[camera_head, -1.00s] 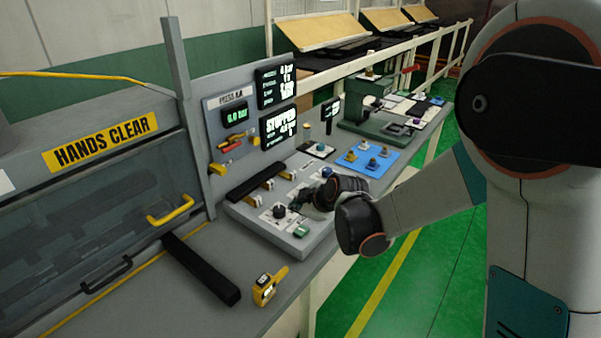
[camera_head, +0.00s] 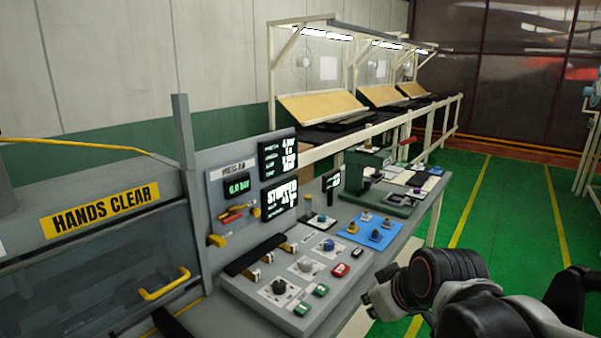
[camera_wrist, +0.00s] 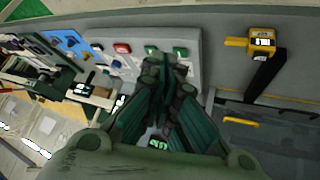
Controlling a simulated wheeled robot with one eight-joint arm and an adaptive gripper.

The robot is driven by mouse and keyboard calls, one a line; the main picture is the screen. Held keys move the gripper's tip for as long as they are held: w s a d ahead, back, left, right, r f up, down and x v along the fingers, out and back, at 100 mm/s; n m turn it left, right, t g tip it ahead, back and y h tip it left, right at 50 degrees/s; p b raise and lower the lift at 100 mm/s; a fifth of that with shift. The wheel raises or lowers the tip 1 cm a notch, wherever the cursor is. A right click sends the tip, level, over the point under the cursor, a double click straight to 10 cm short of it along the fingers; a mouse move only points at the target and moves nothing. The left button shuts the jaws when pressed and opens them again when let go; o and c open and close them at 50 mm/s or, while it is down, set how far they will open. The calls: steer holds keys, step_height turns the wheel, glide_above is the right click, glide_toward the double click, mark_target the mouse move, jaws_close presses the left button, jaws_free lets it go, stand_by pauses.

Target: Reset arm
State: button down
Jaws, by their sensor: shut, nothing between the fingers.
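My gripper (camera_head: 382,296) shows at the lower right in the head view, in front of the bench's near edge and clear of the control panel (camera_head: 323,304). Its fingertips are partly hidden by their small size and dark colour there. In the wrist view my gripper (camera_wrist: 168,72) has its dark green fingers close together, with nothing held. The control panel with knobs and red and green buttons lies beyond the fingers in that view. My folded dark arm links fill the lower right of the head view.
A guarded press with a "HANDS CLEAR" label (camera_head: 100,211) stands at left. A blue mat (camera_head: 352,236) with several small parts and a green fixture (camera_head: 372,162) sit farther along the bench. Green floor at right is open.

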steer(key=s+d+f+m+h, duration=0.1)
steer(key=s+d+m, duration=0.1)
steer(key=s, duration=0.4)
steer(key=s+d+m, duration=0.3)
steer(key=s, duration=0.3)
steer(key=shift+d+f+m+h+b, duration=0.3)
steer(key=shift+d+f+h+b, duration=0.05)
steer(key=shift+d+h+b, duration=0.1)
